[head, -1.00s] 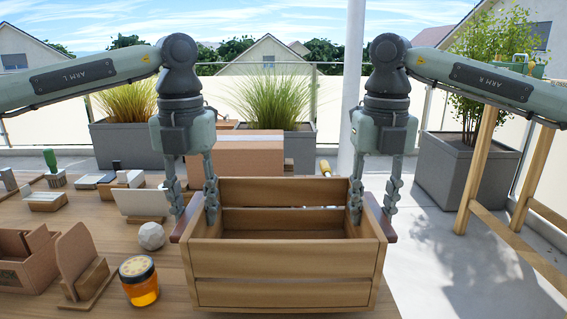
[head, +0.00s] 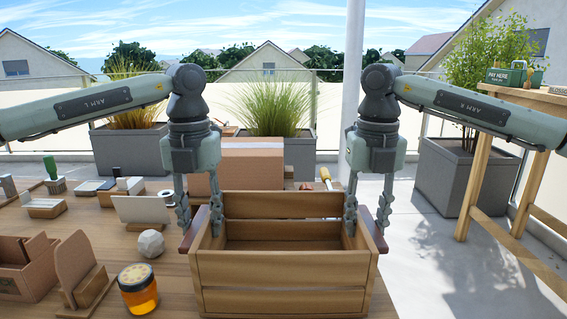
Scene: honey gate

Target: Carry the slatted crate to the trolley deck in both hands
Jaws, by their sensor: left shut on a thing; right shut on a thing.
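The slatted crate (head: 283,268) is wooden, open-topped and looks empty. It stands close in front of me at the right part of the wooden table, and I cannot tell whether it touches the tabletop. My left gripper (head: 201,226) is shut on the crate's left end, at a dark red-brown handle there. My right gripper (head: 366,226) is shut on its right end, at a matching handle (head: 374,228). Both grippers point down. The trolley deck cannot be made out in this view.
A honey jar (head: 138,288), a wooden holder (head: 82,272) and a pale faceted ball (head: 150,243) are left of the crate. A brown box (head: 237,167) stands behind it. Tall planters and a pole stand further back. Paved floor (head: 440,270) is open to the right, beside a wooden stand (head: 480,170).

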